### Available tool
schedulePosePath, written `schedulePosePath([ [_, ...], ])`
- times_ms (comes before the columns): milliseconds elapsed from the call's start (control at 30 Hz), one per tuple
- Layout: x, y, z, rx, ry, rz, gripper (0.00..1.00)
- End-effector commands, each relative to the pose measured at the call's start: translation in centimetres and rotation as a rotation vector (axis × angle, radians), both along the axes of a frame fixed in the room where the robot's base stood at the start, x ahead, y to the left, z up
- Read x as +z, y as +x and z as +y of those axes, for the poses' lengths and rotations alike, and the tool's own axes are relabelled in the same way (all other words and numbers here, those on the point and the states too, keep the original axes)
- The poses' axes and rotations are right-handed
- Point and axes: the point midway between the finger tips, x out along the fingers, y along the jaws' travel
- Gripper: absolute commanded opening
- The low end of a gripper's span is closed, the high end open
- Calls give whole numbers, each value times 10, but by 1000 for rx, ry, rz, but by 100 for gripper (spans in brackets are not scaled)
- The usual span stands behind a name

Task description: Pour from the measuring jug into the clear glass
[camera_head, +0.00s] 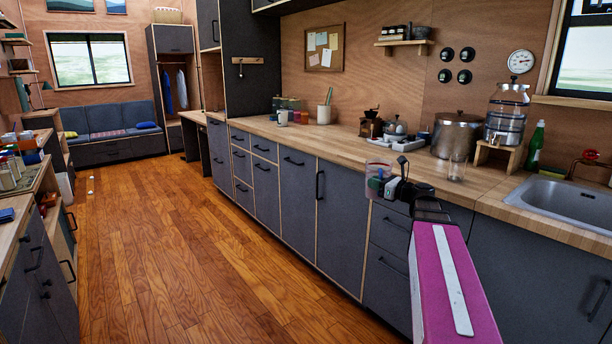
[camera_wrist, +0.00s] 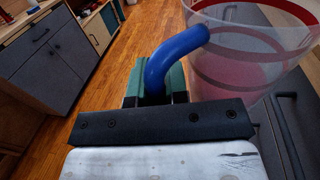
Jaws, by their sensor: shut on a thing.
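The measuring jug (camera_head: 377,172) is see-through with red bands and a blue handle. In the wrist view the jug (camera_wrist: 245,75) fills the upper right, looks close to upright, and has a pinkish tint low inside. My gripper (camera_head: 389,187) is shut on the blue handle (camera_wrist: 178,55), its green fingers (camera_wrist: 155,88) around the handle's lower part. The jug is held in the air in front of the counter edge. The clear glass (camera_head: 457,167) stands upright on the counter, right of the jug and apart from it.
The wooden counter (camera_head: 345,144) runs along the wall. Behind the glass are a large pot (camera_head: 456,136) and a drink dispenser (camera_head: 505,115) on a stand. A white tray (camera_head: 408,145), a green bottle (camera_head: 535,145) and a sink (camera_head: 570,198) are nearby. The floor (camera_head: 190,235) is open at left.

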Motion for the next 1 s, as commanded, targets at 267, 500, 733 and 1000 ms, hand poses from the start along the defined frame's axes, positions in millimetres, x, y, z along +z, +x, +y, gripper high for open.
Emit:
schedulePosePath([
  [267,-65,-43,26,59,3,2,0],
  [500,-110,-79,45,101,3,2,0],
  [733,-133,-100,55,122,2,0,0],
  [1000,-137,-104,57,126,1,-2,0],
])
